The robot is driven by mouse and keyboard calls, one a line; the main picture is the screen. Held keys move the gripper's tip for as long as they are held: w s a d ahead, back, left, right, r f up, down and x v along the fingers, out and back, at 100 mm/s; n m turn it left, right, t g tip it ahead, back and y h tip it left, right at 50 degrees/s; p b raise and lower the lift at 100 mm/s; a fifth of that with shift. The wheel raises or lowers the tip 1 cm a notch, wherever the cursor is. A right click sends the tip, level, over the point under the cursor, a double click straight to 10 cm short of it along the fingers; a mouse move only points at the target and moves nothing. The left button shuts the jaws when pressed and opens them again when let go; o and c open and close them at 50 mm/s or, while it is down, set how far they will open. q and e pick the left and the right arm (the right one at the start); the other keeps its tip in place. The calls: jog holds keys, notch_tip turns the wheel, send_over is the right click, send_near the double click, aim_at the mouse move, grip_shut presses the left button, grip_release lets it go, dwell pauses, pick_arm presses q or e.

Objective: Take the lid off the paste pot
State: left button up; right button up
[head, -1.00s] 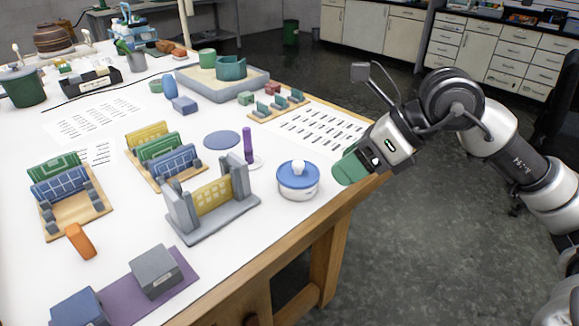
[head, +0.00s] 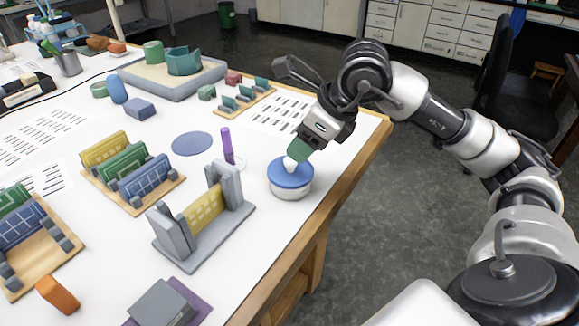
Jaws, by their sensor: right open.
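The paste pot (head: 291,191) is a low white pot near the table's right edge. Its blue lid (head: 287,178) sits on top, with a white knob (head: 289,163) in the middle. My right gripper (head: 296,153) comes from the upper right and points down at the knob, its green fingers right at it. The fingers partly cover the knob, and I cannot tell whether they touch it. The right gripper is open. My left gripper is not in view.
A grey stand with a yellow panel (head: 205,210) stands left of the pot. A purple upright stick (head: 227,145) and a flat blue disc (head: 192,143) are behind it. A printed sheet (head: 283,116) lies beyond. The table edge is close on the right.

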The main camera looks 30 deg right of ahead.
aim_at(290, 166)
jog(key=x, duration=0.5)
jog(key=shift+f+p, duration=0.2)
jog(key=shift+p, duration=0.2)
jog(key=shift+s, duration=0.1)
jog(key=shift+c, duration=0.3)
jog(key=c, duration=0.9)
